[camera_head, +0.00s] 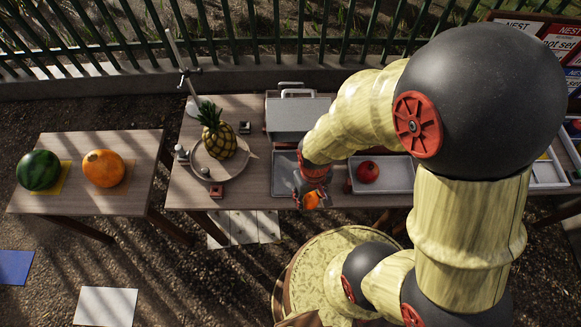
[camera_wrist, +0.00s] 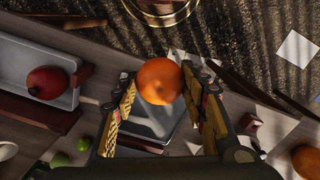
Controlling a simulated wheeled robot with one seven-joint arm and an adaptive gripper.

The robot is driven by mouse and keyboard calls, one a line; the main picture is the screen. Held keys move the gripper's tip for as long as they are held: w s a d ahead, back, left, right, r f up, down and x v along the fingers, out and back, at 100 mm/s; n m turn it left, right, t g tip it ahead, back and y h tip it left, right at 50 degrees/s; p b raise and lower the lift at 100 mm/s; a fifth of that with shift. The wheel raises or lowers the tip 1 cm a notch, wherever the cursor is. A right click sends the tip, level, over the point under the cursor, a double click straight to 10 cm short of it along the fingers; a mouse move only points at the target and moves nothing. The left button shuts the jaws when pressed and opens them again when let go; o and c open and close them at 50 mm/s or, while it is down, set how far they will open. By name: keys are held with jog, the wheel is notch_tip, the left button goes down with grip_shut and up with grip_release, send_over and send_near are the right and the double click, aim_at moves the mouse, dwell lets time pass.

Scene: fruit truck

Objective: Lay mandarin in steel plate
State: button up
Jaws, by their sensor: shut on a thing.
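The orange mandarin (camera_head: 311,200) is between the fingers of my gripper (camera_head: 312,193), near the front edge of the main table. In the wrist view, my gripper (camera_wrist: 168,98) is shut on the mandarin (camera_wrist: 160,82), with a finger on each side. A round grey plate (camera_head: 203,173) stands on the table to the left of my gripper, with a pineapple (camera_head: 219,140) on it. A grey rectangular metal tray (camera_head: 283,186) lies just beside and behind my gripper and is partly hidden by it. I cannot tell which of these is the steel plate.
A red fruit (camera_head: 368,172) lies in a light tray (camera_head: 399,183) to the right. A grey metal case (camera_head: 298,115) stands behind my gripper. A watermelon (camera_head: 38,170) and an orange melon (camera_head: 103,168) rest on the left table. Two green fruits (camera_wrist: 60,160) show in the wrist view.

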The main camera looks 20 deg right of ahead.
jog(key=w+f, duration=0.3)
jog(key=w, duration=0.1)
jog(key=w+d+f+b, duration=0.1)
jog(key=w+f, duration=0.2)
jog(key=w, duration=0.2)
jog(key=w+f+b, duration=0.1)
jog(key=w+f, duration=0.2)
jog(key=w, duration=0.1)
jog(key=shift+w+d+f, duration=0.1)
jog(key=shift+w+d, duration=0.25)
jog(key=shift+d, duration=0.05)
jog(key=shift+w+f, duration=0.2)
jog(key=shift+f, duration=0.05)
jog(key=shift+w+f, duration=0.1)
jog(key=shift+f, duration=1.45)
jog(key=shift+f+b, duration=0.1)
jog(key=shift+b, duration=0.2)
jog(key=shift+f, duration=0.3)
jog(key=o, duration=1.3)
jog(key=shift+r, duration=0.1)
